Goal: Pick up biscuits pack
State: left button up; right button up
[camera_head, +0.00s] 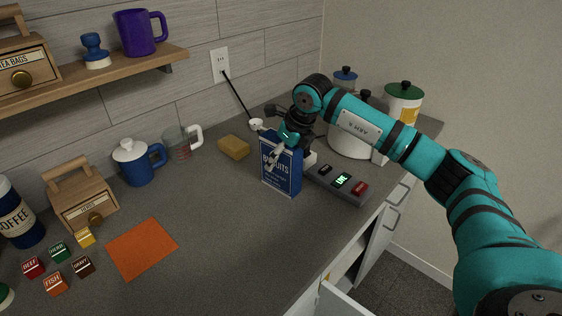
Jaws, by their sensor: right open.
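The biscuits pack (283,174) is a blue box with white lettering. It stands upright on the grey counter, in front of the coil stove. My right gripper (276,152) is at the top of the pack, with a finger in front of its face. The gripper is open, and its far finger is hidden, so I cannot tell whether it touches the pack. My left gripper is not in view.
A stove unit with a control panel (341,181) is right of the pack, with a white pot (350,143) behind. An open drawer (335,300) juts out below the counter. The counter's front middle is clear.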

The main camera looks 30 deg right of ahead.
jog(key=shift+c, duration=0.4)
jog(key=c, duration=1.4)
grip_shut()
jog(key=shift+r, duration=0.15)
